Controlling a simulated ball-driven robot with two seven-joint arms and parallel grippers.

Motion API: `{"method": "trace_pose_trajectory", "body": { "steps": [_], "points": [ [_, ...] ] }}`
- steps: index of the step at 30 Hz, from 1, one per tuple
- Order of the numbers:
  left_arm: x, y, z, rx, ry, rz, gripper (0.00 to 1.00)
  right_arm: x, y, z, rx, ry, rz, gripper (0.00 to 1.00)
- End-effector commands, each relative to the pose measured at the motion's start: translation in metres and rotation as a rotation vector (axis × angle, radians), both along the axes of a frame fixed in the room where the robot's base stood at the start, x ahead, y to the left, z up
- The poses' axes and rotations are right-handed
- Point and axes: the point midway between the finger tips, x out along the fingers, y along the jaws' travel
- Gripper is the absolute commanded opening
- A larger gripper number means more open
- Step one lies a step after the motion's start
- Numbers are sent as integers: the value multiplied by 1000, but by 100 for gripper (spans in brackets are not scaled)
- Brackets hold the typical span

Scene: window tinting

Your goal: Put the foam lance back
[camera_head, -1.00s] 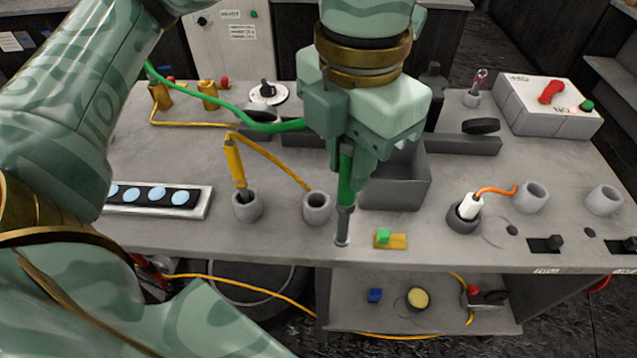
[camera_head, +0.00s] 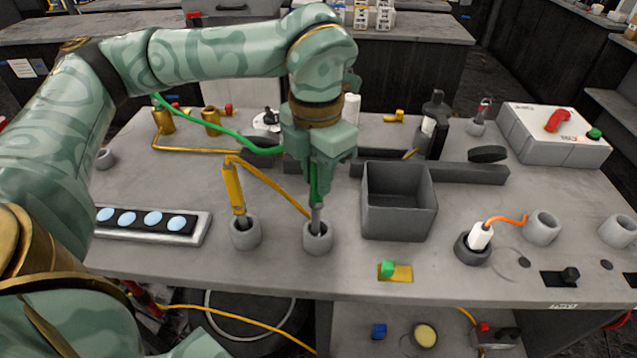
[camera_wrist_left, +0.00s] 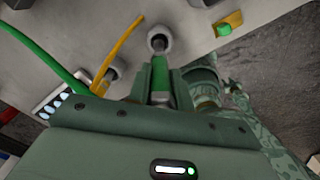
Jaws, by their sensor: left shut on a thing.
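The green foam lance (camera_head: 314,188) has a grey nozzle and a green hose (camera_head: 215,136) running off to the left. My left gripper (camera_head: 316,176) is shut on the lance and holds it nearly upright. The nozzle tip is at the mouth of a grey round holder (camera_head: 318,242) and looks to be just inside it; how deep is hard to tell. In the left wrist view the lance (camera_wrist_left: 160,75) points at the mouth of the holder (camera_wrist_left: 160,33). My right gripper is not in view.
A yellow lance (camera_head: 234,188) stands in the holder (camera_head: 246,238) to the left. A grey open bin (camera_head: 399,225) stands close on the right. A yellow pad with a green block (camera_head: 388,268) lies near the front edge. A white-plugged holder (camera_head: 472,252) is further right.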

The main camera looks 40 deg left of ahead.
Motion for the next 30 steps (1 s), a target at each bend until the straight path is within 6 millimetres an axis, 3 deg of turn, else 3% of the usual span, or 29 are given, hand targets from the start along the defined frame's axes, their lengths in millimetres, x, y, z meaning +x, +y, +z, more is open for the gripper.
{"method": "trace_pose_trajectory", "body": {
  "steps": [1,2,8,9,11,22,30],
  "points": [
    [-2,0,-16,0,16,0,0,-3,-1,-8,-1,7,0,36],
    [-2,0,-19,-1,15,0,0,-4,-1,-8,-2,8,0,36],
    [-2,-1,-18,-2,9,1,0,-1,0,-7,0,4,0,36],
    [-2,-1,-18,-2,10,0,26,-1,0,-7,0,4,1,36],
    [-2,-1,-18,-2,9,0,43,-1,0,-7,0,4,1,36],
    [-1,-1,-9,-2,5,1,43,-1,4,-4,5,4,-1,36],
    [-2,-2,51,-3,-1,1,43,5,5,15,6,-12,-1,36]
  ]
}}
